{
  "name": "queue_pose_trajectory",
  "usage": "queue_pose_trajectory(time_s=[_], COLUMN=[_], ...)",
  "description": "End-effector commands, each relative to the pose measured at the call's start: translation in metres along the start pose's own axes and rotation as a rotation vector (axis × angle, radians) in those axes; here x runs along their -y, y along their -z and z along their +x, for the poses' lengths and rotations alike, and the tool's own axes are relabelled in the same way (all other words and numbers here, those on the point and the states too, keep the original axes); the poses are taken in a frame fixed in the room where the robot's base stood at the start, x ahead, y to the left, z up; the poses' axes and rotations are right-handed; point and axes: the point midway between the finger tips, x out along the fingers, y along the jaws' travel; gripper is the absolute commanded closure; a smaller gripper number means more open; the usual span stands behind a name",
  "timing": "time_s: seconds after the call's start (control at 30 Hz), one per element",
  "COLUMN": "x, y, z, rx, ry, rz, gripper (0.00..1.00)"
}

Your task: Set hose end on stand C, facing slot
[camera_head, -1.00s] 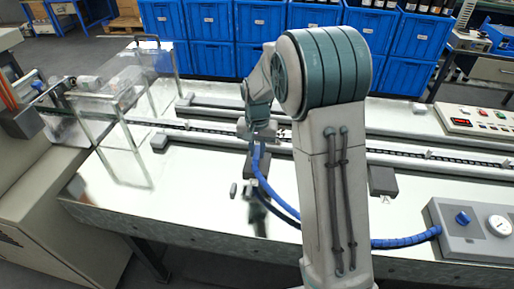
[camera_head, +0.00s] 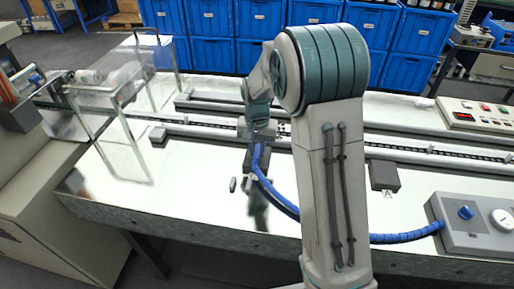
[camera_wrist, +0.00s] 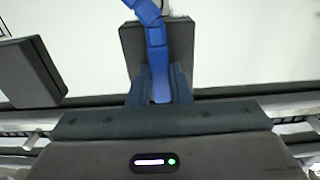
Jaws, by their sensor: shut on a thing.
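A blue ribbed hose (camera_head: 405,238) runs from a grey box with a gauge, behind my arm, up to my gripper (camera_head: 257,138). In the wrist view the gripper (camera_wrist: 160,90) is shut on the blue hose end (camera_wrist: 158,62). A dark block-shaped stand (camera_wrist: 130,42) shows behind the hose end; I cannot tell whether they touch, and its slot and letter are not readable. It also shows below my gripper in the head view (camera_head: 248,160). Another dark stand (camera_head: 384,175), marked A, is right of my arm. A smaller dark block (camera_head: 158,137) sits at the left.
The grey gauge box (camera_head: 460,232) stands at the table's right front. A conveyor rail (camera_head: 440,155) crosses behind the stands. A clear guard frame (camera_head: 125,110) stands at the left. The white tabletop (camera_head: 150,195) is bare at the front left. Blue crates (camera_head: 265,55) line the back.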

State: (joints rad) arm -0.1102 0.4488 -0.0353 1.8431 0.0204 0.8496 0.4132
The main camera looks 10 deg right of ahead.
Motion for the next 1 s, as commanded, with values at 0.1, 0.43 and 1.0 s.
queue_pose_trajectory(time_s=[0.1, 0.43, 1.0], x=[0.0, 0.0, 0.0], y=[0.0, 0.0, 0.001], z=[0.003, 0.002, -0.089], rx=[0.0, 0.0, -0.004], ry=[0.0, 0.0, 0.002], rz=[0.0, 0.0, 0.0], gripper=[1.0, 0.56, 0.56])
